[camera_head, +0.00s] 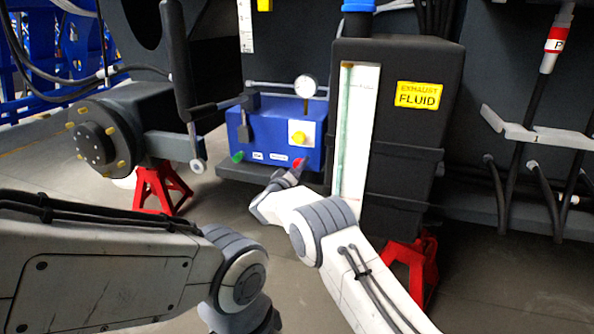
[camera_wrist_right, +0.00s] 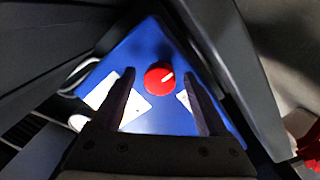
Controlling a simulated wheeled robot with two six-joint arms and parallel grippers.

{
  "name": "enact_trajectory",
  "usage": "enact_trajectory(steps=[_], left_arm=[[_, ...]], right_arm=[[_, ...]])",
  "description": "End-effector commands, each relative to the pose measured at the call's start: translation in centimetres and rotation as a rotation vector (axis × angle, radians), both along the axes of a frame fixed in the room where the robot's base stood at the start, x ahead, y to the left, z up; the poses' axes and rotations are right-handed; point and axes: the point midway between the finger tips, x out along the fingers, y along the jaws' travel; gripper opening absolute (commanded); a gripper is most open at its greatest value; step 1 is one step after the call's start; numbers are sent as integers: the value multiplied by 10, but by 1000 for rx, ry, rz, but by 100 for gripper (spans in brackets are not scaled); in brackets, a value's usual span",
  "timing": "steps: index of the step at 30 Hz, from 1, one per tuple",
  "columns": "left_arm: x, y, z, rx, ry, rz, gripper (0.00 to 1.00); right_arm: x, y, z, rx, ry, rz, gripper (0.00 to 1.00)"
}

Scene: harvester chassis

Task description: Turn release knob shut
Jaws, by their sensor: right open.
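A round red knob (camera_wrist_right: 159,78) with a white pointer mark sits on the face of the blue box (camera_head: 252,140). In the right wrist view its mark points up and to the right. In the head view the red knob (camera_head: 299,162) is at the box's lower right, partly hidden by my right gripper (camera_head: 295,172). In the wrist view my right gripper (camera_wrist_right: 158,76) is open, with one finger on each side of the knob and gaps to both. My left arm is low in the head view; its gripper is out of frame.
A green knob (camera_head: 237,157) is at the box's lower left, a yellow knob (camera_head: 299,137) on a white plate above the red one. A gauge (camera_head: 305,86) stands on top. A black lever (camera_head: 178,65) is left; a dark fluid tank (camera_head: 408,130) stands close on the right.

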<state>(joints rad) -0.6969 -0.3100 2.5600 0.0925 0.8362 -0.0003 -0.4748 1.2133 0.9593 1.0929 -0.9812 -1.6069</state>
Motion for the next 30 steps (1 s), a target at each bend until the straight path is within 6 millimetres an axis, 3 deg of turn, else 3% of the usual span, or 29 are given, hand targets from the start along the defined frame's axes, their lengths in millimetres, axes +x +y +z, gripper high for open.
enact_trajectory(steps=[4, 5, 10, 11, 20, 30], left_arm=[[0, 0, 0, 0, 0, 0, 50], [0, 0, 0, 0, 0, 0, 50], [0, 0, 0, 0, 0, 0, 50], [0, 0, 0, 0, 0, 0, 50], [0, 0, 5, 0, 0, 0, 50], [0, 0, 25, 0, 0, 0, 50]], right_arm=[[0, 0, 0, 0, 0, 0, 77], [0, 0, 0, 0, 0, 0, 69], [0, 0, 0, 1, 0, 0, 4], [0, 0, 0, 1, 0, 0, 0], [-1, 0, 1, 30, -10, 0, 0], [-1, 0, 3, 232, -75, -1, 0]])
